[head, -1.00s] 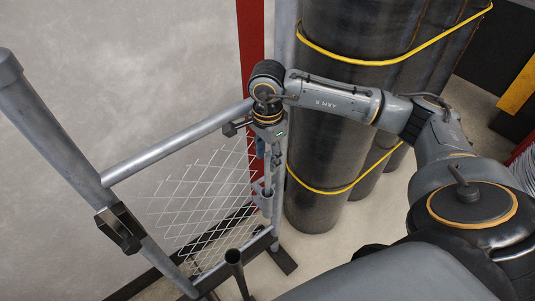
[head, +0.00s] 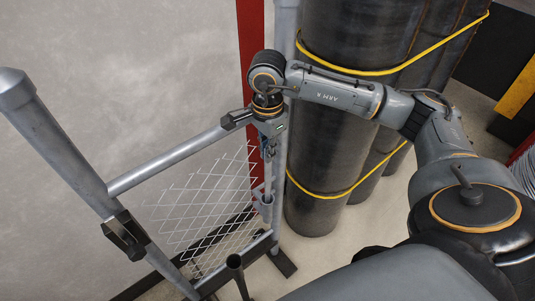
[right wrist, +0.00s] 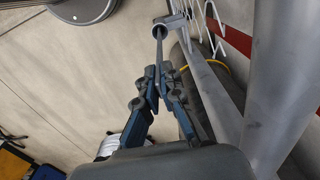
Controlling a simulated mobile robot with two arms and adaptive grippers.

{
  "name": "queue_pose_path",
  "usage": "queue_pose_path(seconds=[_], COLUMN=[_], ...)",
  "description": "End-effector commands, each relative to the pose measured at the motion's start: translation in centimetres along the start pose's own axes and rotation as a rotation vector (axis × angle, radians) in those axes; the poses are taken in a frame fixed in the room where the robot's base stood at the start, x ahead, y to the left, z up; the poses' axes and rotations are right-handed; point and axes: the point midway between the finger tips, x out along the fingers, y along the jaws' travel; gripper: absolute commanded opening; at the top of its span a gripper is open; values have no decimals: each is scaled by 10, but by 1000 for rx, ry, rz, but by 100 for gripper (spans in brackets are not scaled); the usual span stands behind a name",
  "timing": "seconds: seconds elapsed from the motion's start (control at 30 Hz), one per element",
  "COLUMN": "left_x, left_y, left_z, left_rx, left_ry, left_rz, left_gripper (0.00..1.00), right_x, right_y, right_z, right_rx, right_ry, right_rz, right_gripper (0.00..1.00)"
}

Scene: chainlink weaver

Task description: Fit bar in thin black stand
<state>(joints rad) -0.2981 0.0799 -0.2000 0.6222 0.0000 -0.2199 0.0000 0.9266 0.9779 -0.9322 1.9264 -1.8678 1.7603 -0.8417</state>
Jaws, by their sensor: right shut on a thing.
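My right gripper (head: 268,150) hangs beside the right post of the metal frame. In the right wrist view my right gripper (right wrist: 158,78) is shut on a thin grey bar (right wrist: 159,48). The bar also shows in the head view (head: 268,180), below the fingers, pointing down to a small grey cup-like holder (head: 264,200) on the post. The bar's far end meets the holder (right wrist: 170,22) in the picture; I cannot tell how deep it sits. My left gripper is out of view.
A grey pipe frame (head: 165,160) with partly woven white mesh (head: 205,205) stands before a pale wall. A black clamp (head: 125,236) sits on its left post. Dark cylinders (head: 325,120) with yellow straps stand close behind my right arm. Some floor is clear at right.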

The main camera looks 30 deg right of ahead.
Motion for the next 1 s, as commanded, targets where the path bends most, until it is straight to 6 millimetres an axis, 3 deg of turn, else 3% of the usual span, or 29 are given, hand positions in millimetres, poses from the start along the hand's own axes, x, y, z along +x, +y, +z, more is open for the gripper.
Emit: queue_pose_path(seconds=[0.03, 0.6, 1.0], left_x=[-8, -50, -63], left_y=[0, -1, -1], left_z=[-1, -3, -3], left_rx=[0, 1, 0], left_ry=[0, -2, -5], left_rz=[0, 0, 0], left_gripper=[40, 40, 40], right_x=[-12, -92, -118], right_y=[0, 0, 0], right_z=[0, 0, 0], right_rx=[0, 0, 0], right_ry=[1, 0, 0], right_rz=[-2, -3, -2], right_gripper=[0, 0, 0])
